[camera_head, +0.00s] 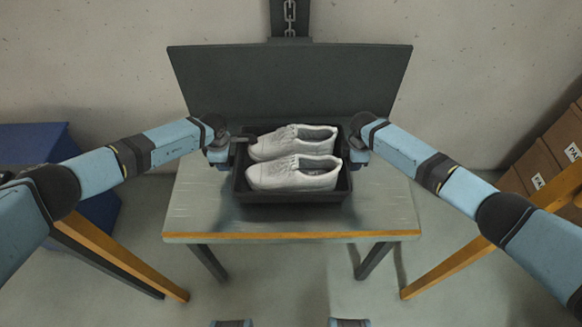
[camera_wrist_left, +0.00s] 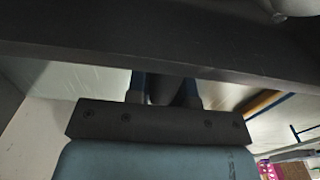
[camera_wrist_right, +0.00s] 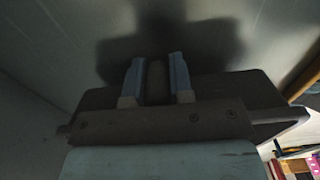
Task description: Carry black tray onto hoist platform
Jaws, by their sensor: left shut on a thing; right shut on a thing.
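The black tray (camera_head: 292,197) holds a pair of white shoes (camera_head: 293,174) lying side by side. It is level, over the middle of the grey table top (camera_head: 200,215); I cannot tell if it touches the surface. My left gripper (camera_head: 233,151) is shut on the tray's left side, and my right gripper (camera_head: 352,150) is shut on its right side. The tray's dark wall also shows in the left wrist view (camera_wrist_left: 150,52) and the right wrist view (camera_wrist_right: 258,88). A dark upright panel (camera_head: 290,80) with a chain (camera_head: 290,15) above it stands behind the table; no separate hoist platform is clear.
The table has a wooden front edge (camera_head: 290,236). A blue box (camera_head: 35,143) stands at the left. Brown cartons (camera_head: 535,165) sit on a rack at the right. Bare table top lies in front of the tray and on both sides.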

